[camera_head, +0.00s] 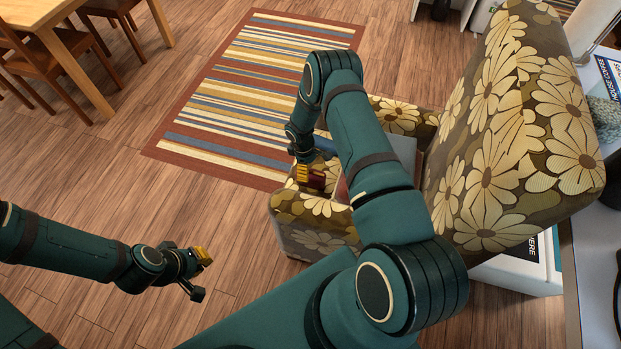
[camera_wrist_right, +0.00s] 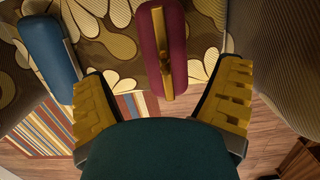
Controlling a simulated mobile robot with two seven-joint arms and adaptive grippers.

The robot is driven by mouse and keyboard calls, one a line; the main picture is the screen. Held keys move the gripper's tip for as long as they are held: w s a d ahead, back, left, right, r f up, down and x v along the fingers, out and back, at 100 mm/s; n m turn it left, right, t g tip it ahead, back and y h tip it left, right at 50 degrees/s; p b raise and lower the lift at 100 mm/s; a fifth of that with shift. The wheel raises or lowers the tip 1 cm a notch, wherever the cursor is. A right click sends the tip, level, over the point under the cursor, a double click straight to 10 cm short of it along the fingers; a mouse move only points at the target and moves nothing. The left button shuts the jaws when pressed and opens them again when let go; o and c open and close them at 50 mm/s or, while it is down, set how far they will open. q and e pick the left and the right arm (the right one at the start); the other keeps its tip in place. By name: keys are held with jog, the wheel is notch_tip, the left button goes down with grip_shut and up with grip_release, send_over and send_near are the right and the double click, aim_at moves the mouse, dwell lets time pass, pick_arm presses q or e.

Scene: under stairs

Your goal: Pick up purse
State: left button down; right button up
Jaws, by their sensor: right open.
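A maroon purse (camera_wrist_right: 163,50) with a gold-coloured strip and clasp lies on the flower-patterned armchair seat. In the right wrist view it is ahead of and between my right gripper's yellow fingers (camera_wrist_right: 163,85), with gaps on both sides. The gripper is open and empty. In the head view, the right gripper (camera_head: 303,174) is down at the chair beside the maroon purse (camera_head: 318,180), partly hidden by my arm. My left gripper (camera_head: 199,273) is low on the left, away from the chair, with its fingers apart and nothing between them.
A blue case-like item (camera_wrist_right: 46,58) with a metallic edge lies left of the purse. The armchair's tall back (camera_head: 500,150) and arms border the seat. A striped rug (camera_head: 255,95) and open wood floor lie left; a wooden table (camera_head: 75,60) with chairs stands upper left.

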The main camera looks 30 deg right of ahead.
aim_at(310, 173)
jog(key=f, duration=0.2)
jog(key=s+f+b, duration=0.1)
jog(key=f, duration=0.2)
jog(key=shift+s+d, duration=0.1)
jog(key=c, duration=1.4)
